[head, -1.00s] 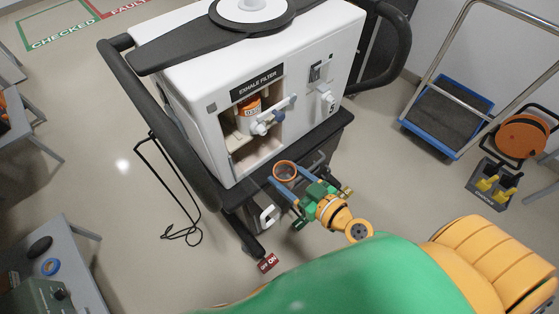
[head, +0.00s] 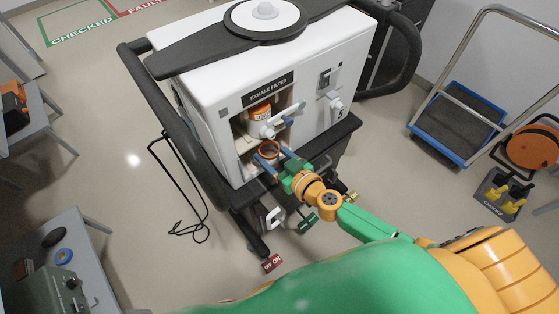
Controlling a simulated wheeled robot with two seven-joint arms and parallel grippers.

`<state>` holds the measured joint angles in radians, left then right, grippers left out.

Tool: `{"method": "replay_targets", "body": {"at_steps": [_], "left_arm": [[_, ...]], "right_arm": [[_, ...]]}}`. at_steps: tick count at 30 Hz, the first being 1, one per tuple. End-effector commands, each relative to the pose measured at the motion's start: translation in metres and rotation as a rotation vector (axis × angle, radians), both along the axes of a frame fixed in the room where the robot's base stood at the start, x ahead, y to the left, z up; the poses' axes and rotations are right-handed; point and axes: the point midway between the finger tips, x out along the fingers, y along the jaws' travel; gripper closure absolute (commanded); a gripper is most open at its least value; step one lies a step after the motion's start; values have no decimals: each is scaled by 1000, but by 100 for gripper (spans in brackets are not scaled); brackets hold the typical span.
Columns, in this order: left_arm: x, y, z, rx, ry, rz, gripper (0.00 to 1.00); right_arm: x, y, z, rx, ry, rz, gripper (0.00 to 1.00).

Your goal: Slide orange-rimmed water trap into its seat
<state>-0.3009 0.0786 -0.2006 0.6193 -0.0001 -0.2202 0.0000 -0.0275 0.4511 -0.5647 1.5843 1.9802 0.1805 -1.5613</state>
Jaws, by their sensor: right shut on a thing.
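The orange-rimmed water trap (head: 268,149) is a clear cup with an orange ring. My right gripper (head: 276,160) is shut on it and holds it upright at the lower front of the open bay in the white ventilator (head: 200,90). The bay (head: 245,149) lies under the "EXHALE FILTER" label. An orange-banded filter (head: 259,114) sits in the upper part of the bay, with a white and blue port beside it. The trap and my gripper hide part of the bay's floor, so I cannot tell whether the trap touches the seat. My left gripper is not in view.
A black ledge (head: 325,141) runs below the ventilator's front. A black rail (head: 165,110) curves along its left side. Red (head: 271,262) and green (head: 307,222) tags hang low in front. A blue trolley (head: 457,125) stands at right; open floor lies between.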

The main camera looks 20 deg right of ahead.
Motion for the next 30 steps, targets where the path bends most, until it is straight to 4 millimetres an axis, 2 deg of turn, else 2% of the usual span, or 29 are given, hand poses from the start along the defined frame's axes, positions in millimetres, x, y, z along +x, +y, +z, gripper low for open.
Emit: {"method": "replay_targets", "body": {"at_steps": [14, 18, 30], "left_arm": [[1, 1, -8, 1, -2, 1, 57], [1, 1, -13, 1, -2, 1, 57], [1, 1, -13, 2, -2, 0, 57]], "right_arm": [[47, 16, -1, 0, -1, -1, 99], [49, 17, -8, -1, 0, -1, 99], [49, 17, -9, 0, 0, -1, 99]]}}
